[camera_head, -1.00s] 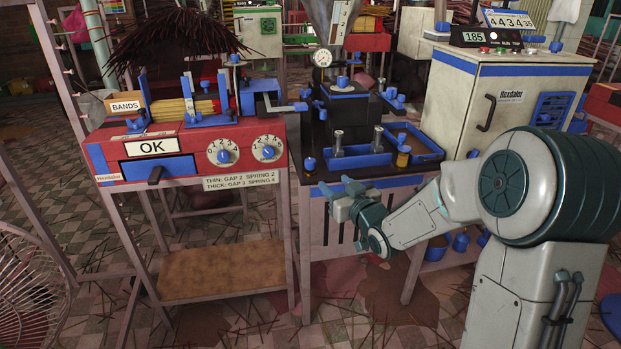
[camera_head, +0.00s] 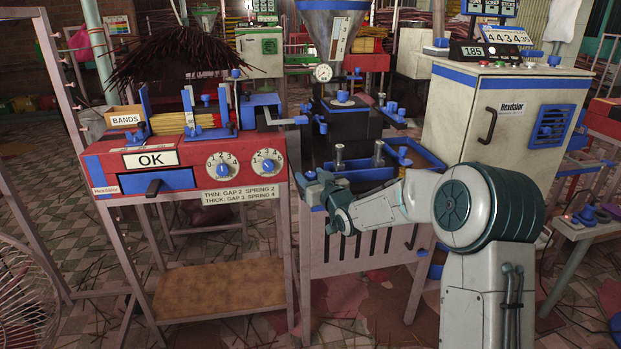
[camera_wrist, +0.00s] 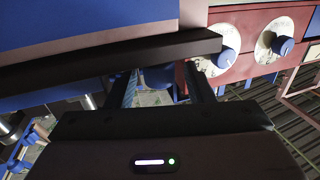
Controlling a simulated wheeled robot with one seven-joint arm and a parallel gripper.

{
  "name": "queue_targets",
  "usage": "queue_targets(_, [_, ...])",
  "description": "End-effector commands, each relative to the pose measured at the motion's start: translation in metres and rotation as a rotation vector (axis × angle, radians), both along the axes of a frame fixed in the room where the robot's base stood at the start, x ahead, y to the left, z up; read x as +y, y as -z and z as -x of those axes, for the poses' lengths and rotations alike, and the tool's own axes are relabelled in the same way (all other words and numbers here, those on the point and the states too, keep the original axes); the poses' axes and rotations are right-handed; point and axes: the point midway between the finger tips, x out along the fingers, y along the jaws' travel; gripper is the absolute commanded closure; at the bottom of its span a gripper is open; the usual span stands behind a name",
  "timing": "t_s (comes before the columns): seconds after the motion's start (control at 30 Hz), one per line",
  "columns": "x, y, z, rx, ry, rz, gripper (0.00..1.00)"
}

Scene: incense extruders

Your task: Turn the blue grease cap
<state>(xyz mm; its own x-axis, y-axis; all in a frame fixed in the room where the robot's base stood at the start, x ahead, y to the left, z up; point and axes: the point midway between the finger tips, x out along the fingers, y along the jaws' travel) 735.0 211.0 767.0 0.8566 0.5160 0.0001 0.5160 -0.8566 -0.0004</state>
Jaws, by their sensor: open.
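My gripper (camera_head: 316,188) is at the front left corner of the extruder's table, just ahead of its edge. Its fingers are apart in the wrist view (camera_wrist: 160,72). A small rounded blue part (camera_wrist: 158,79) shows between and beyond the fingers; it may be the grease cap, but I cannot tell whether they touch it. In the head view my gripper hides most of that corner. Another blue cap (camera_head: 342,96) stands upright on top of the dark extruder block (camera_head: 345,120), behind and above my gripper.
Left stands the red machine (camera_head: 190,157) with an OK panel and two blue-knobbed dials (camera_head: 222,168). A blue tray (camera_head: 362,172) with upright metal posts lies behind my gripper. A cream cabinet (camera_head: 470,110) stands right. A dark bar (camera_wrist: 110,60) crosses close above the fingers.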

Motion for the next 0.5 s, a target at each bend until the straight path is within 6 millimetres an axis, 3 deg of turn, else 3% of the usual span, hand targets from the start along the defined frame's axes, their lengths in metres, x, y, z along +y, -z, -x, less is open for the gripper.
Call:
queue_targets(0.47, [0.0055,-0.0001,-0.0093,0.001,0.000,0.001,0.52])
queue_targets(0.5, [0.0055,-0.0001,-0.0093,0.001,0.000,0.001,0.64])
